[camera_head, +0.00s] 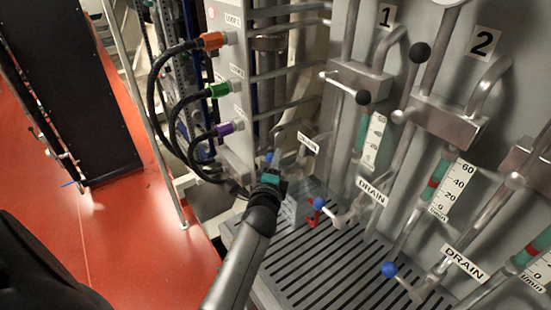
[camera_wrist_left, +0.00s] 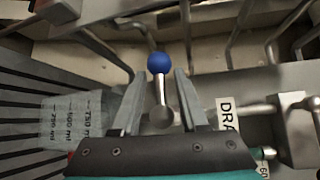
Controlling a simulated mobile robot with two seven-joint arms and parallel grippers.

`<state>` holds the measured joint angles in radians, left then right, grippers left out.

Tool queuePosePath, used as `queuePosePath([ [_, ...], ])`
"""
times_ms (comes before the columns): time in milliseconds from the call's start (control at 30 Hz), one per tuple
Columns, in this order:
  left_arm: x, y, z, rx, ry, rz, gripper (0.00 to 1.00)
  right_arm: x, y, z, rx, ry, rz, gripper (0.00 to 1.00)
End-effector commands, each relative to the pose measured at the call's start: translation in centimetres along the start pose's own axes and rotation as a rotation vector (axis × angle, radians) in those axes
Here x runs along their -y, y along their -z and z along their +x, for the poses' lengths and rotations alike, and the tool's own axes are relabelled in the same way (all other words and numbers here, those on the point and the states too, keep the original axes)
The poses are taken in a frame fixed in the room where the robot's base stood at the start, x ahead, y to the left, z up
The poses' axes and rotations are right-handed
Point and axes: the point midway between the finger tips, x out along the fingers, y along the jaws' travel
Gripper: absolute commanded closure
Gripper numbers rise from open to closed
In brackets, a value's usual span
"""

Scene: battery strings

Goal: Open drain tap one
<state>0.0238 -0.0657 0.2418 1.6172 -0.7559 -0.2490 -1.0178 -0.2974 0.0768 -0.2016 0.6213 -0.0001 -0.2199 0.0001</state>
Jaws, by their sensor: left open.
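Several drain taps with blue ball knobs stick out low on the grey panel, each near a DRAIN label. My left gripper (camera_head: 269,168) is at the leftmost tap, whose blue knob (camera_head: 268,157) shows just past the fingers. In the left wrist view my left gripper (camera_wrist_left: 160,80) is open, with its fingers on either side of that tap's lever and the blue knob (camera_wrist_left: 159,62) between and beyond the tips. I cannot tell whether they touch. The other blue knobs, at the middle tap (camera_head: 319,203) and the near tap (camera_head: 388,269), stand free. My right gripper is not in view.
A clear measuring vessel (camera_wrist_left: 72,120) stands beside the left finger, over a slotted grate (camera_head: 325,262). A red piece (camera_head: 313,218) is by the middle tap. Cables with orange, green and purple plugs (camera_head: 232,128) hang left. Pipes and flow gauges (camera_head: 448,188) crowd the right.

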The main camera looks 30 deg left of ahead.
Motion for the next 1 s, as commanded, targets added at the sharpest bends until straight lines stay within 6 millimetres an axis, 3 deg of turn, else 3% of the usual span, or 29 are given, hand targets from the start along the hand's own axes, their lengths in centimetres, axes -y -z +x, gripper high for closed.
queuePosePath([
  [267, 0.00, 0.04, -0.03, 0.000, 0.000, 0.000, 0.56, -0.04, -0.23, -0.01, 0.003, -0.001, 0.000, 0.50],
  [667, 0.00, -0.02, -0.01, 0.001, 0.000, 0.000, 1.00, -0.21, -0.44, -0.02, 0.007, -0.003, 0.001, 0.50],
  [1000, 0.01, -0.18, 0.02, 0.004, 0.000, 0.000, 1.00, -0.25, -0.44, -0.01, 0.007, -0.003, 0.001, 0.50],
])
